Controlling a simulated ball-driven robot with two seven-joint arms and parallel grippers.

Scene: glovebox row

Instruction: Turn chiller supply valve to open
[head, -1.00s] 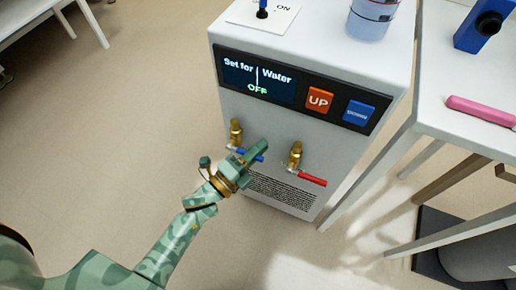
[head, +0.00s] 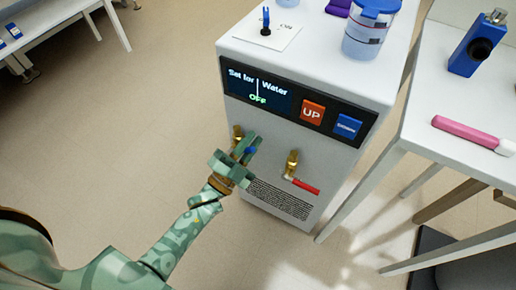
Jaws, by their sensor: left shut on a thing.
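The chiller is a white box (head: 300,155) with a dark display panel that reads "Set for | Water OFF". Two brass valves stick out of its front. The left valve (head: 238,133) has a blue lever (head: 251,150), mostly hidden behind my green left gripper (head: 247,151). The gripper is shut on the blue lever, and only a small blue bit shows between its fingers. The lever's exact angle is hidden. The right valve (head: 292,162) has a red lever (head: 303,186) pointing right and slightly down. My right gripper is not in view.
A blue-lidded container (head: 364,40) and a switch plate (head: 262,31) sit on the chiller top. A white table (head: 428,105) to the right holds a blue device (head: 474,48) and a pink-and-white tool (head: 470,132). The floor left of the chiller is clear.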

